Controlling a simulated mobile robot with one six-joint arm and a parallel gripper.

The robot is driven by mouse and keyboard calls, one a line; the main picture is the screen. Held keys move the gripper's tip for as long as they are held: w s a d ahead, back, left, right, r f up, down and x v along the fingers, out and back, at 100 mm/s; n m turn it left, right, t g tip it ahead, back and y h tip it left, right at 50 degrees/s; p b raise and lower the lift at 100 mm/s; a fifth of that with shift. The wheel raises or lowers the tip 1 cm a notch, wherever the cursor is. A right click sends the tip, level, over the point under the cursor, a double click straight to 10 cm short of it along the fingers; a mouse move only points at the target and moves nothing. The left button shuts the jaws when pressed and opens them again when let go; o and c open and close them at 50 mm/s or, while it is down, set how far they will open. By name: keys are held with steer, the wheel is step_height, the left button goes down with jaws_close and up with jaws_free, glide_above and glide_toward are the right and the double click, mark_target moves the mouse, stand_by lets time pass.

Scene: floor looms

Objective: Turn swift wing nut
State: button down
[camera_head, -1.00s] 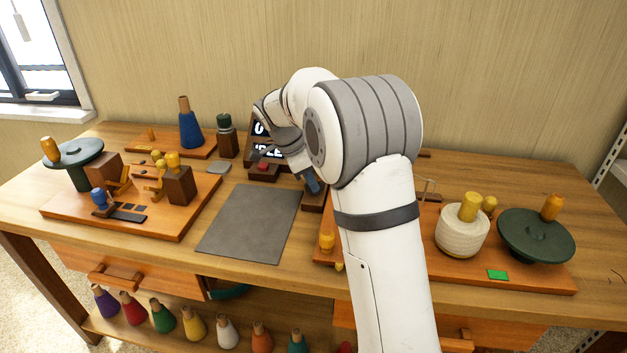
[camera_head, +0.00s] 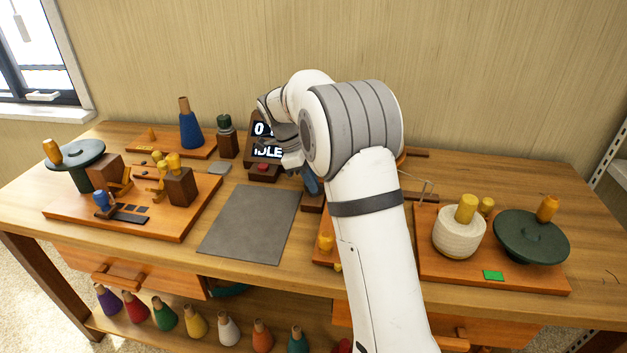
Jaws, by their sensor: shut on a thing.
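My gripper (camera_head: 293,160) is at the back middle of the bench, partly hidden by my own arm, just right of the display. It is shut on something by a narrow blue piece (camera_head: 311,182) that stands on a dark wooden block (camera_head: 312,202). The blue piece shows only in part beside my arm, and the exact contact is hidden. I cannot make out a wing nut shape, and the swift cannot be told apart behind my arm.
The display (camera_head: 267,152) reads IDLE, with a red button (camera_head: 263,167) below it. A grey mat (camera_head: 250,224) lies clear at the middle. The left board (camera_head: 180,228) holds a green wheel. The right board (camera_head: 535,279) holds a cream spool (camera_head: 459,238) and a dark green wheel (camera_head: 532,239).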

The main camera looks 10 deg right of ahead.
steer(key=shift+s+d+f, duration=0.1)
steer(key=shift+s+f, duration=0.15)
steer(key=shift+f, duration=0.1)
steer(key=c, duration=1.5)
jaws_free()
steer(key=shift+s+r, duration=0.1)
steer(key=shift+w+r, duration=0.15)
steer(key=shift+w, duration=0.05)
steer(key=shift+w+a+r, duration=0.1)
steer(key=shift+a+r, duration=0.15)
steer(key=shift+r, duration=0.05)
steer(key=p+v, duration=0.1)
steer(key=v, duration=0.6)
steer(key=shift+r+p, duration=0.15)
steer(key=shift+p, duration=0.25)
